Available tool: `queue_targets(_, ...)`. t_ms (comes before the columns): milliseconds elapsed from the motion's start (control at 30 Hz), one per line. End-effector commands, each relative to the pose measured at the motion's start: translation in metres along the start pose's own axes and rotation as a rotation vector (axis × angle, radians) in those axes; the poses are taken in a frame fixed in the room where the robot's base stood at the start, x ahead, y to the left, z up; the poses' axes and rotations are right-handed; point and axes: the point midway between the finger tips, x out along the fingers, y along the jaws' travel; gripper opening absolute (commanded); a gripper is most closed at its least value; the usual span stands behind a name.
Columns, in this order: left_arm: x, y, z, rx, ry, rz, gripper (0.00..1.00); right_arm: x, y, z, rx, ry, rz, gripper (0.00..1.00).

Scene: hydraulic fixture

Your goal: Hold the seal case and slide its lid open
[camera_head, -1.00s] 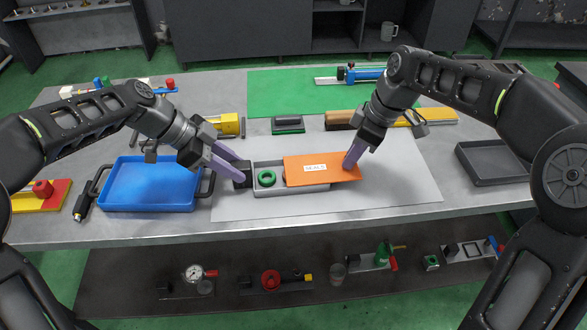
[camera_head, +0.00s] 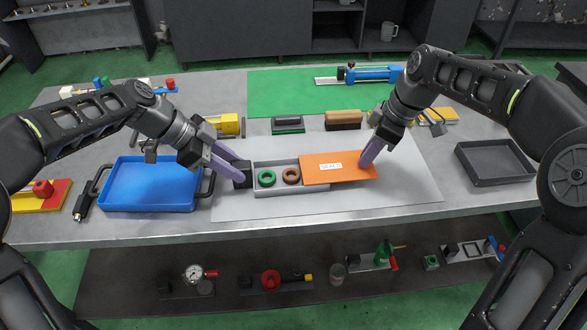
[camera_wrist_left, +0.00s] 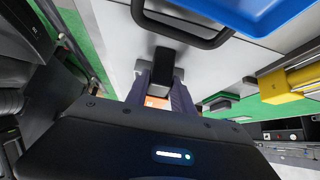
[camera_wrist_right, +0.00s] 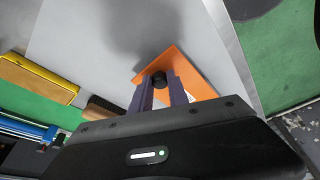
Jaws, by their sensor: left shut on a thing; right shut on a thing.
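The grey seal case (camera_head: 290,191) lies on a light grey mat in the head view. Its orange lid (camera_head: 345,178), with a white label, is slid to the right and overhangs the case's right end. A green ring (camera_head: 266,178) and a brown ring (camera_head: 291,175) show in the open left part. My left gripper (camera_head: 238,172) is shut on the black block (camera_wrist_left: 163,66) at the case's left end. My right gripper (camera_head: 368,158) is shut on the lid's black knob (camera_wrist_right: 158,79) near its right end. The case's inside under the lid is hidden.
A blue tray (camera_head: 150,186) stands left of the mat (camera_head: 410,185), and a dark tray (camera_head: 495,163) stands at the right. A brush (camera_head: 345,120) and a green-and-black block (camera_head: 288,124) lie behind the case. The mat right of the lid is clear.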

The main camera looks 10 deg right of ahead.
Motion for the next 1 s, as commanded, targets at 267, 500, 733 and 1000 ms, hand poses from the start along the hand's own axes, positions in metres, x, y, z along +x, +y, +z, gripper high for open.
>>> queue_targets(267, -0.0005, -0.0005, 0.0019, -0.003, -0.002, -0.002, 0.00, -0.0006, 0.0013, 0.0021, 0.002, -0.002, 0.002, 0.00)
queue_targets(500, -0.0005, -0.0006, 0.0019, -0.003, -0.002, -0.002, 0.00, -0.0014, 0.0032, 0.0051, 0.003, -0.002, 0.002, 0.00)
queue_targets(733, -0.0005, -0.0006, 0.0019, -0.002, -0.002, -0.002, 0.00, -0.0023, 0.0049, 0.0079, 0.003, -0.002, 0.002, 0.00)
queue_targets(1000, -0.0003, -0.0004, 0.0015, -0.002, -0.002, -0.001, 0.00, -0.0021, 0.0043, 0.0069, 0.001, -0.001, 0.001, 0.42)
